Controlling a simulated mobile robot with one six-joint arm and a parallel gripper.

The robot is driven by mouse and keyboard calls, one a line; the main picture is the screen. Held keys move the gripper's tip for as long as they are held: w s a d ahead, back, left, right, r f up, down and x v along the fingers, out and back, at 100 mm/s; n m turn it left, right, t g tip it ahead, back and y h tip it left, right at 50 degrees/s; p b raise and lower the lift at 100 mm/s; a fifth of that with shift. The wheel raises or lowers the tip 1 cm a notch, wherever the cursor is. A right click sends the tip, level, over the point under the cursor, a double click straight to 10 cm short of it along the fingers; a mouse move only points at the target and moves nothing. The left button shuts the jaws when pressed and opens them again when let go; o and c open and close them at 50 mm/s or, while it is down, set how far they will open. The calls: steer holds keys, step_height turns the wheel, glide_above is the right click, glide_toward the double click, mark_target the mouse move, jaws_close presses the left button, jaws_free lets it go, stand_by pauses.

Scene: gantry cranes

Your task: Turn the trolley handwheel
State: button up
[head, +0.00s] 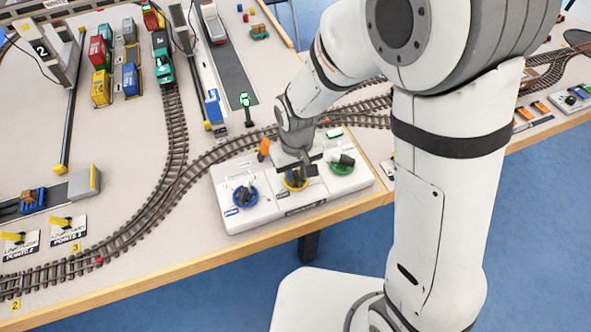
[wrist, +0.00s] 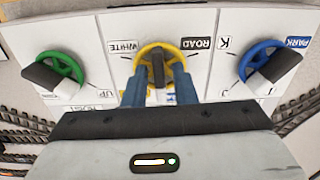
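A white control panel (head: 292,215) on the table carries three coloured handwheels with dark knobs. The yellow handwheel (wrist: 146,52) is in the middle, with labels reading WHITE and ROAD on either side; in the head view it is partly hidden under my gripper (head: 294,170). In the wrist view the blue fingers of my gripper (wrist: 159,66) reach down over the yellow wheel, one on each side of its black knob (wrist: 158,66). A small gap shows between each finger and the knob, so the gripper looks open around it. No label naming the trolley is readable.
A green handwheel (wrist: 67,64) and a blue handwheel (wrist: 258,56) flank the yellow one closely. Model railway tracks (head: 175,125) run behind and left of the panel. The wooden table edge (head: 230,252) is in front.

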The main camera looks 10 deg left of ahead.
jaws_close()
steer(key=shift+m, duration=0.3)
steer(key=m+b, duration=0.1)
steer(key=m, duration=0.4)
steer(key=shift+a, duration=0.15)
steer(key=m+b, duration=0.1)
steer(key=m, duration=0.4)
steer(key=shift+a+m, duration=0.1)
steer(key=shift+m, duration=0.3)
stand_by(0.3)
steer(key=shift+o, duration=1.1)
jaws_free()
